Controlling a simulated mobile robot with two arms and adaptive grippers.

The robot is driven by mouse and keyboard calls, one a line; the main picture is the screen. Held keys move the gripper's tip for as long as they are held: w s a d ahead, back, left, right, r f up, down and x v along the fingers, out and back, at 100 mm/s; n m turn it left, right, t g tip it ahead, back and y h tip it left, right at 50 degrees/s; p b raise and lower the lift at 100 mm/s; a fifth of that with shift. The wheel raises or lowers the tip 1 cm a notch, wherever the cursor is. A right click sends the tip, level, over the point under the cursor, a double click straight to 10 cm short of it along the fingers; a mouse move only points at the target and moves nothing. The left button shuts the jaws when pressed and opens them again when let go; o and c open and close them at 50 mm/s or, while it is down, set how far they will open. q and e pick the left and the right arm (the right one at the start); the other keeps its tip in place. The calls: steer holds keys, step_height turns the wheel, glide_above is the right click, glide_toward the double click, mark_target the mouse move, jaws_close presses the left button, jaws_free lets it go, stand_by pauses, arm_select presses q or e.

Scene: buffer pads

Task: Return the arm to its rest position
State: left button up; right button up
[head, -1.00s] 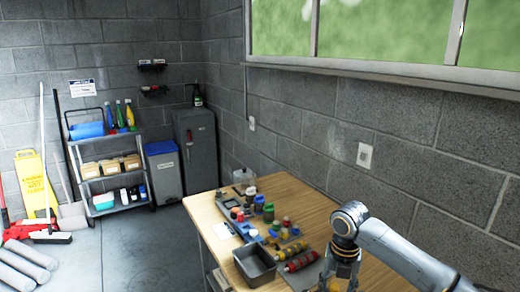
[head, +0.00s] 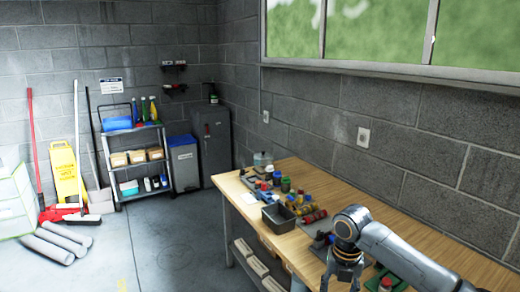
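My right arm comes in from the lower right, over the wooden workbench (head: 432,243). Its gripper (head: 342,282) points down at the bench's front edge, close to the bottom of the picture. Its fingers look spread apart, with nothing seen between them, though the tips are near the picture's edge. My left arm and gripper are not in view.
A dark grey bin (head: 278,217) stands on the bench, with several bottles and jars behind it. A red-capped item (head: 385,284) on a green base lies below my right forearm. Open floor lies between.

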step_height(320, 180, down, 16)
steer(key=w+a+m+t+y, duration=0.1)
steer(key=m, duration=0.7)
steer(key=s+d+f+m, duration=0.1)
steer(key=s+f+m, duration=0.2)
steer(key=f, duration=0.3)
steer(key=s+d+f+m+t, duration=0.1)
steer(key=s+f+m, duration=0.25)
steer(key=f, duration=0.35)
steer(key=s+d+f+m, duration=0.1)
steer(key=s+f+m, duration=0.2)
steer(key=f, duration=0.3)
steer(key=s+d+f+m, duration=0.1)
steer(key=s+f+m, duration=0.3)
steer(key=s+f, duration=0.5)
steer(key=s+d+f+m, duration=0.1)
steer(key=s+f+m, duration=0.4)
steer(key=s, duration=0.7)
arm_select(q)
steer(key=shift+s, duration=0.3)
arm_select(e)
steer(key=s+f+m, duration=0.2)
steer(key=s, duration=0.8)
steer(key=s+f+m+g+h, duration=0.1)
steer(key=s+f+m, duration=0.1)
steer(key=s, duration=0.8)
steer(key=shift+f, duration=0.45)
